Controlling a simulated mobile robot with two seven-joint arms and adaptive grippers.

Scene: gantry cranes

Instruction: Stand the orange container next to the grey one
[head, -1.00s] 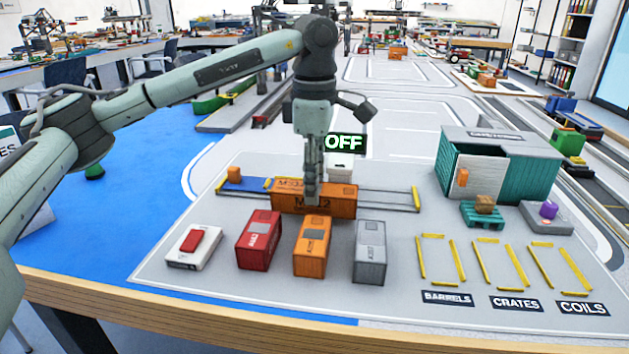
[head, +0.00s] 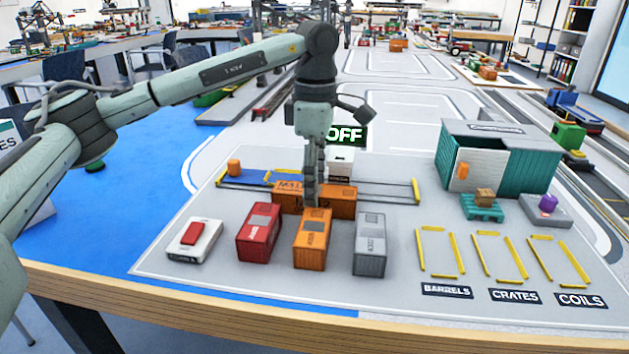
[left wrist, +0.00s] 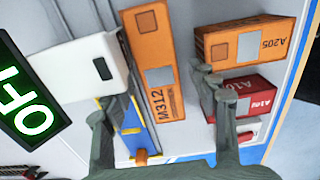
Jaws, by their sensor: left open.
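A small orange container (head: 311,243) marked A205 stands on the grey board, between a red container (head: 259,232) and a grey container (head: 370,244), with gaps on both sides. A longer orange container (head: 342,202) marked M312 lies crosswise just behind this row. My left gripper (head: 313,203) points down over the long container, close to the small orange one's back end. In the left wrist view, the open fingers (left wrist: 155,98) lie on either side of the long container (left wrist: 158,75). One fingertip overlaps the small orange container (left wrist: 245,45) in the picture. I cannot tell whether anything touches. My right gripper is out of view.
A white box with a red top (head: 192,240) stands left of the row. An OFF sign (head: 345,135) is behind the gripper. Yellow-marked bays (head: 440,252) lie right of the grey container, before a teal warehouse (head: 525,165). The board in front of the row is clear.

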